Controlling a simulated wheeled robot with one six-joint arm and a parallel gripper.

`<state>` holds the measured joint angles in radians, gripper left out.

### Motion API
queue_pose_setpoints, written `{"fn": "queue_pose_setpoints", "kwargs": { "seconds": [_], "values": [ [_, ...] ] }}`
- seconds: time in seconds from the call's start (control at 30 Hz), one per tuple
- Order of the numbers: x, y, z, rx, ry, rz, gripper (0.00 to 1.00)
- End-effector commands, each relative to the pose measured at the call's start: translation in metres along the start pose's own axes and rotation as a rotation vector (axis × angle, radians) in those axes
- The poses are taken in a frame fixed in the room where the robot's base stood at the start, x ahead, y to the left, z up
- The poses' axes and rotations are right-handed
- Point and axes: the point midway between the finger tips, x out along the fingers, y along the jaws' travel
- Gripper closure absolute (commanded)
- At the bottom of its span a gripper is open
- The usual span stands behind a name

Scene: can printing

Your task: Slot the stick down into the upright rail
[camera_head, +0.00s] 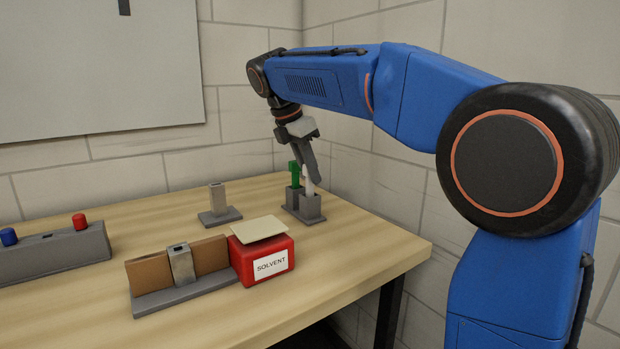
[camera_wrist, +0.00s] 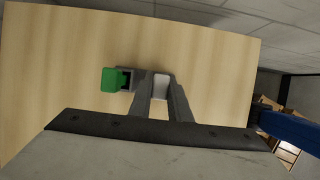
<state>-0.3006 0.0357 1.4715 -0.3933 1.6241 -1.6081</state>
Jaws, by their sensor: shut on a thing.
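My gripper (camera_head: 307,172) points down over a grey two-socket holder (camera_head: 303,208) at the back right of the table. Its fingers are shut on a white stick (camera_head: 308,184), which also shows between the fingertips in the wrist view (camera_wrist: 161,87). The white stick is upright at the right socket; I cannot tell how deep its lower end sits. A green stick (camera_head: 294,175) stands in the left socket, beside the fingers, and shows at the left in the wrist view (camera_wrist: 113,79). An upright grey rail (camera_head: 217,198) with a dark opening on top stands on a flat base, left of the holder.
A red solvent box (camera_head: 262,264) with a beige plate on top stands at the front. Left of it is a grey stand (camera_head: 185,292) with brown panels and a metal sleeve. A grey block (camera_head: 55,252) with red and blue knobs is far left. Bare table lies between.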

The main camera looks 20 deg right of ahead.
Motion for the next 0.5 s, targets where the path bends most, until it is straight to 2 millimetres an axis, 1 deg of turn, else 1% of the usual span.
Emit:
{"fn": "queue_pose_setpoints", "kwargs": {
  "seconds": [0.3, 0.5],
  "values": [
    [-0.051, 0.001, 0.021, 0.002, 0.000, 0.002, 1.00],
    [-0.076, 0.001, 0.032, 0.001, -0.001, 0.002, 1.00]
  ]
}}
